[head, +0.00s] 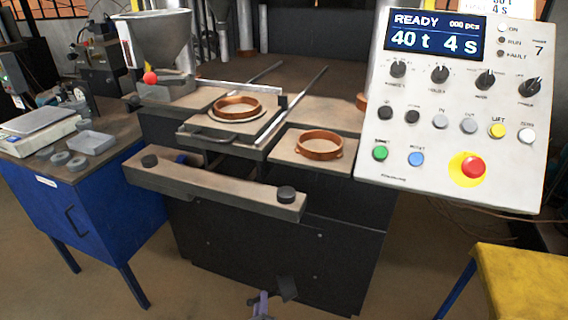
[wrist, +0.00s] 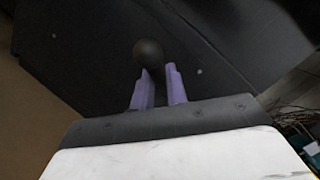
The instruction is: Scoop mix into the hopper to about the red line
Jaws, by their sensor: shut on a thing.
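The hopper (head: 157,38) is a pale grey funnel at the upper left of the press in the head view. I cannot make out a red line or the level inside it. My gripper (head: 262,303) is low in front of the press, well away from the hopper. Its purple fingers also show in the wrist view (wrist: 158,86), shut on a dark, round-ended thing, seemingly the scoop (wrist: 148,52). Most of its shape is lost against the black press front, and I cannot tell whether it holds mix. No mix container is clearly visible.
A red ball knob (head: 150,77) sits below the hopper. Copper-brown rings (head: 319,145) rest on the press plates. A grey bar (head: 215,187) juts out in front. The blue cabinet (head: 90,215) carries a scale and a small tray (head: 92,142). The control panel (head: 460,110) stands right, above a yellow-topped stand (head: 520,270).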

